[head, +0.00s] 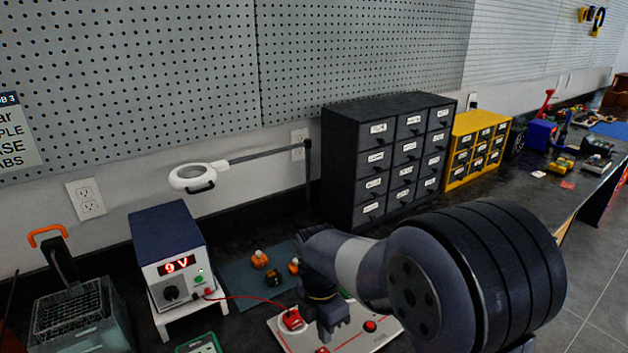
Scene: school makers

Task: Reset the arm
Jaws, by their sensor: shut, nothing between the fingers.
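My arm reaches in from the lower right of the head view, with its large dark joint in the foreground. My gripper (325,333) points down over a white board (283,332) with red parts on the bench. Its fingers are together and hold nothing. Whether the fingertips touch the board cannot be told. The arm hides part of the board and of the bench behind it.
A power supply (172,262) reading 9 V stands left, with a red wire running to the board. A magnifier lamp (192,177), black drawer cabinet (345,160) and yellow drawer cabinet (478,148) stand behind. Small orange parts (259,259) lie on a dark mat (238,284).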

